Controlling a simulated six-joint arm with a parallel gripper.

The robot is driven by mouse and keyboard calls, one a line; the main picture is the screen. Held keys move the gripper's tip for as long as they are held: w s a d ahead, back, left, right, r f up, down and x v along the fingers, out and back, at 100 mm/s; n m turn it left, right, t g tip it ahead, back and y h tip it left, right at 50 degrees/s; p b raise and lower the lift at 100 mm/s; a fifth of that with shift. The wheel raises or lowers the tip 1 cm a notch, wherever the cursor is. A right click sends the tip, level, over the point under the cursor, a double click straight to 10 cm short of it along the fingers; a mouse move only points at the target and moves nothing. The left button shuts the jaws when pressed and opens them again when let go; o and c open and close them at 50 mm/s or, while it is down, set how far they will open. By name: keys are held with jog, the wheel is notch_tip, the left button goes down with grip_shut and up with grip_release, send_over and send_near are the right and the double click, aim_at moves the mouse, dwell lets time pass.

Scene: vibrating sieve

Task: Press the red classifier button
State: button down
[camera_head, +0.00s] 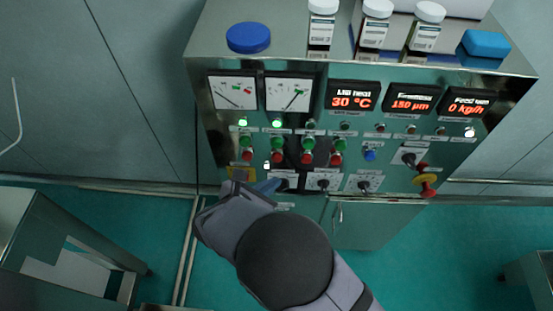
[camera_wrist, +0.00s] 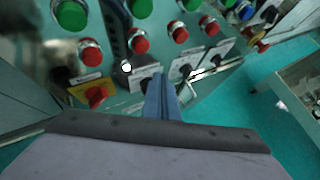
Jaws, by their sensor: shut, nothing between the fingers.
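A row of red buttons sits below a row of green ones on the steel panel.
Rotary switches (camera_head: 323,183) line the panel below the buttons. A red-and-yellow emergency stop (camera_head: 425,184) sticks out at right. A yellow plate (camera_head: 241,174) is at lower left. Above are dials (camera_head: 232,93) and red displays (camera_head: 352,98). Bottles and blue lids stand on top.

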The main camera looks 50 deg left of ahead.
jog(key=shift+w+a, duration=1.35)
jog(key=shift+w+a, duration=0.1)
dwell(1.2)
jog(key=shift+w+a+b, duration=0.2)
jog(key=shift+b, duration=0.1)
jog(key=shift+w+a, duration=0.35)
dwell(1.1)
dwell(0.3)
jog(key=shift+s+d, duration=0.65)
jog(key=s+d, duration=0.3)
jog(key=shift+s+d, duration=0.25)
jog(key=shift+s, duration=0.05)
dwell(0.5)
